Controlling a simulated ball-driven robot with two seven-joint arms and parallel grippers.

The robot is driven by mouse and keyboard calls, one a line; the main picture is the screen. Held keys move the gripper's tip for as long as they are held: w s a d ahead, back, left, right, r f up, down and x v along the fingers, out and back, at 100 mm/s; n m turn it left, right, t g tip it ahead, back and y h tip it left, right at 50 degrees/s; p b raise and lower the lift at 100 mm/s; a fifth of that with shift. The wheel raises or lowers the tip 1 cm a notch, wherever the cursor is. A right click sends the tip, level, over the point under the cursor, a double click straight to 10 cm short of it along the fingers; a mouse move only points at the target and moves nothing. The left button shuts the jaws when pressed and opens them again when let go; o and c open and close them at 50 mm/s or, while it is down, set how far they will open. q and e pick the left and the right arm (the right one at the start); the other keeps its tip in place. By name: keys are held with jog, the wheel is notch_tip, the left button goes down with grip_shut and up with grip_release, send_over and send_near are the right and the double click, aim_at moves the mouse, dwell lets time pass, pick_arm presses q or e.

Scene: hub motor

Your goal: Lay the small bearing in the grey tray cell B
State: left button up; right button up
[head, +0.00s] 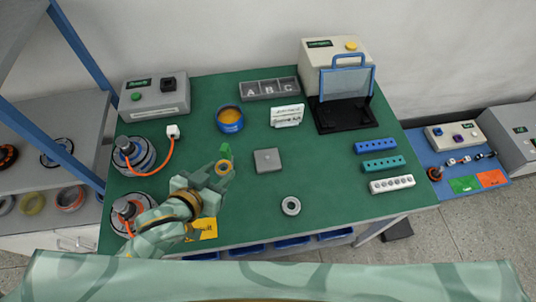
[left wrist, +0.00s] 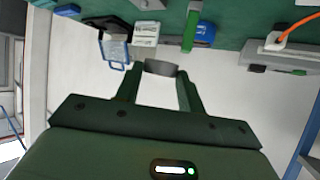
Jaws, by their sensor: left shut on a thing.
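My left gripper (head: 223,164) is shut on a small ring, which looks like the small bearing (left wrist: 160,67). It shows as a short grey band between the fingertips (left wrist: 160,75) in the left wrist view. In the head view the ring looks yellowish and the fingers partly hide it. The gripper is over the left middle of the green table, in front of the blue bowl. The grey tray (head: 269,97) stands at the back, with cells marked A, B and C. Cell B (head: 268,87) is the middle one and looks empty. My right gripper is not in view.
A blue bowl with orange contents (head: 230,119) and a white sign (head: 287,116) stand before the tray. A machine with a raised guard (head: 345,85) is right of it. A grey block (head: 267,160) and another grey ring (head: 291,206) lie on the table (head: 320,170).

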pick_arm(q)
jog(key=d, duration=0.1)
jog(key=s+d+m+h, duration=0.1)
jog(key=d, duration=0.1)
jog(key=d+m+g+h, duration=0.1)
jog(key=shift+s+d+f, duration=0.2)
jog(key=shift+d+f, duration=0.15)
jog(key=shift+f, duration=0.05)
jog(key=shift+w, duration=0.1)
